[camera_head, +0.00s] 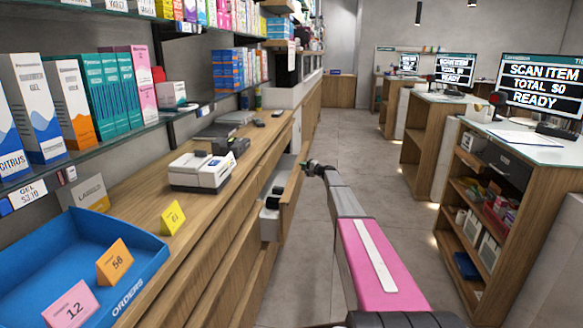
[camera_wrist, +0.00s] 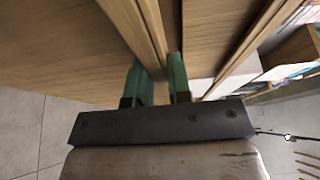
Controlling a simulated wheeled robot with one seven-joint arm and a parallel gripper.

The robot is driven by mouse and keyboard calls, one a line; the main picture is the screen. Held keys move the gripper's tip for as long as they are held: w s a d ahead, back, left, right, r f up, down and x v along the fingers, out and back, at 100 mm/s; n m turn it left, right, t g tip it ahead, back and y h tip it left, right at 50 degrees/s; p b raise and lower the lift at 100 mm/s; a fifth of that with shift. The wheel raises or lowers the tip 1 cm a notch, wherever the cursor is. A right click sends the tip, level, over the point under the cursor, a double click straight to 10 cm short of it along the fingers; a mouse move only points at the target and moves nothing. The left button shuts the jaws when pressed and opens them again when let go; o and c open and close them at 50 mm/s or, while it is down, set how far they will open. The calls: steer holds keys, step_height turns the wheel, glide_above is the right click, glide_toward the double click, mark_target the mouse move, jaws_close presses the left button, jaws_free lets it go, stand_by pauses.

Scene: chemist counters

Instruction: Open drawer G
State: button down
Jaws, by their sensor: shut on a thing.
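A wooden counter drawer (camera_head: 293,190) stands pulled out into the aisle in the head view, with dark and white items inside. No letter shows on it, so I cannot tell if it is G. My gripper (camera_head: 310,169) is at the drawer front's upper edge. In the wrist view, my gripper's green fingers (camera_wrist: 160,82) are shut on the drawer's wooden edge (camera_wrist: 148,35), one on each side. The drawer's outer face is hidden in the head view.
The long wooden counter (camera_head: 150,212) runs along the left, holding a white printer (camera_head: 201,172) and a blue tray (camera_head: 130,247). Checkout desks (camera_head: 487,208) stand on the right. The grey aisle floor (camera_head: 345,150) between them is clear.

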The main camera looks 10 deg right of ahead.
steer(key=s+d, duration=0.2)
steer(key=d, duration=0.5)
steer(key=s+d, duration=0.2)
steer(key=d, duration=0.5)
steer(key=shift+s, duration=0.3)
steer(key=c, duration=1.1)
jaws_free()
steer(key=shift+o, duration=0.2)
steer(key=shift+d, duration=0.1)
steer(key=v, duration=1)
steer(key=shift+s+d, duration=0.2)
steer(key=shift+s, duration=0.1)
steer(key=shift+d, duration=0.1)
